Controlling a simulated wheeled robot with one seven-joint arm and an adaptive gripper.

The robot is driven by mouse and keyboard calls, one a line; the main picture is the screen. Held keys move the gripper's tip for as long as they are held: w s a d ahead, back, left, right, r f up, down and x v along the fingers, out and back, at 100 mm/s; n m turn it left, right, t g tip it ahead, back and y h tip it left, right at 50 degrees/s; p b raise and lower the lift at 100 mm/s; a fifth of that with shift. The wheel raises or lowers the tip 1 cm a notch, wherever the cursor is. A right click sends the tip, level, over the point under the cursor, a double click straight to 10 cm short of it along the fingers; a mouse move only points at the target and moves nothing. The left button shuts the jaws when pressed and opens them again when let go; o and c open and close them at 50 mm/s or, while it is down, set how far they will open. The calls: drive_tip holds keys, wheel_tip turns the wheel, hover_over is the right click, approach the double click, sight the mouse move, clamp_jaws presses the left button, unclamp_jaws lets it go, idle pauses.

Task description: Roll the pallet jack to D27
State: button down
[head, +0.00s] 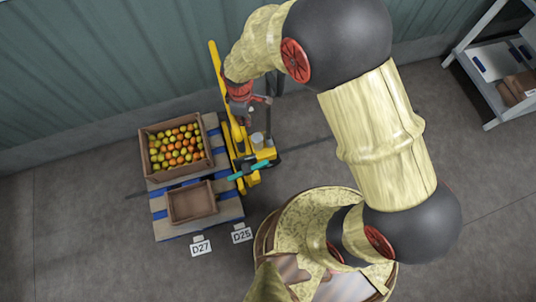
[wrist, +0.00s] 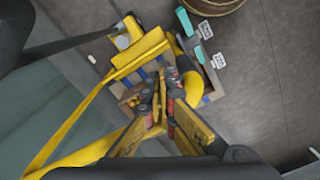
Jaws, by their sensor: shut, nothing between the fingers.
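The yellow pallet jack (head: 239,140) stands beside the right edge of a blue-and-wood pallet (head: 225,205) in the head view; whether its forks are under the pallet is hidden. Teal grips (head: 250,171) show at its near end. In the wrist view the yellow jack (wrist: 140,52) runs along the left and past the fingers. My gripper (head: 260,99) is over the jack's far part, shut and empty; its fingers also show in the wrist view (wrist: 160,88). I cannot tell whether they touch the jack. The D27 sign (head: 201,248) lies on the floor before the pallet, left of the D25 sign (head: 242,235).
A corrugated wall (head: 100,70) runs behind. A shelf rack (head: 490,60) stands at the far right. The floor right of my arm and at far left is clear.

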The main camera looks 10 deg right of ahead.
sight(232, 121)
drive_tip(key=shift+s+a, duration=0.2)
drive_tip(key=shift+a, duration=0.85)
drive_tip(key=shift+s+a, duration=0.15)
drive_tip(key=shift+a, duration=1.05)
drive_tip(key=shift+w+d+r, duration=0.1)
drive_tip(key=shift+w+d, duration=0.1)
drive_tip(key=shift+d, duration=0.85)
wheel_tip(232, 121, up, 10)
drive_tip(key=p, duration=0.6)
drive_tip(key=shift+p, duration=0.4)
